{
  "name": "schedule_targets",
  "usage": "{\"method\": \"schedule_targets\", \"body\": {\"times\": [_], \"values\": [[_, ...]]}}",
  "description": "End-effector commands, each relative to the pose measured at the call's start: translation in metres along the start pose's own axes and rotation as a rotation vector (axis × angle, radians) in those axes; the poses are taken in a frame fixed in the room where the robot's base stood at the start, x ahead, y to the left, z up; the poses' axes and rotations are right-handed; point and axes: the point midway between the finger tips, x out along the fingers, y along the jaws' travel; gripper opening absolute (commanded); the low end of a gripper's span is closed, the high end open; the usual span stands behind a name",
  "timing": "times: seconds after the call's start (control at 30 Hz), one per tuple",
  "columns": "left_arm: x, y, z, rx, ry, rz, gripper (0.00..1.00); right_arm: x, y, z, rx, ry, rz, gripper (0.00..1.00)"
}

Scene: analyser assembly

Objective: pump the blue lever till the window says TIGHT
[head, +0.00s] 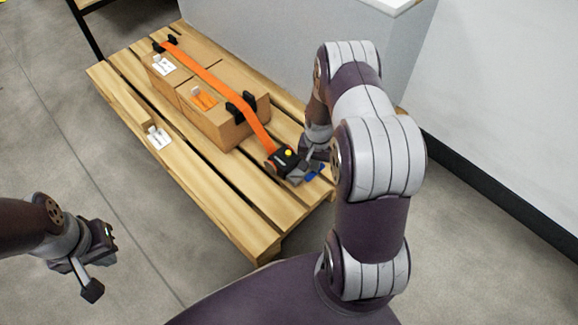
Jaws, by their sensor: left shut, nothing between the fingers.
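An orange strap (215,88) runs from the ratchet over cardboard boxes (222,122). My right gripper (306,172) is down at the lever, partly hiding it. Its fingers are too small and covered to tell whether they are open or shut, or touch the lever. I cannot make out the window or any word in it. My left gripper (104,243) is shut and empty, off the pallet at the lower left.
The boxes and ratchet sit on a wooden pallet (190,178) on a grey floor. Black corner guards (241,107) sit under the strap. A grey cabinet (285,45) stands behind, and a white wall is at the right. Floor left of the pallet is clear.

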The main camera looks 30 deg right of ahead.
Motion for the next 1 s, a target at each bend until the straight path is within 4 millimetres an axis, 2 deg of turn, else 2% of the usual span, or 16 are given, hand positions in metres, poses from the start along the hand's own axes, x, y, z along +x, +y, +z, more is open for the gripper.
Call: {"method": "schedule_targets", "body": {"times": [0.03,0.1,0.67,0.83,1.0], "values": [[0.005,0.0,0.001,0.0,0.0,0.0,0.0,0.009,-0.002,0.0,-0.001,0.003,-0.002,0.0],[0.007,0.0,0.001,0.0,0.0,0.0,0.0,0.013,-0.002,0.0,-0.001,0.003,-0.002,0.0],[0.017,0.0,0.002,0.0,0.0,0.0,0.0,0.03,-0.001,0.0,-0.001,0.003,-0.002,0.0],[0.011,0.0,0.001,0.0,0.0,0.0,0.0,0.023,-0.001,0.0,-0.001,0.003,-0.002,0.0],[-0.009,0.0,-0.001,0.0,0.0,0.0,0.0,0.004,0.0,0.001,-0.001,-0.002,0.0,0.0]]}}
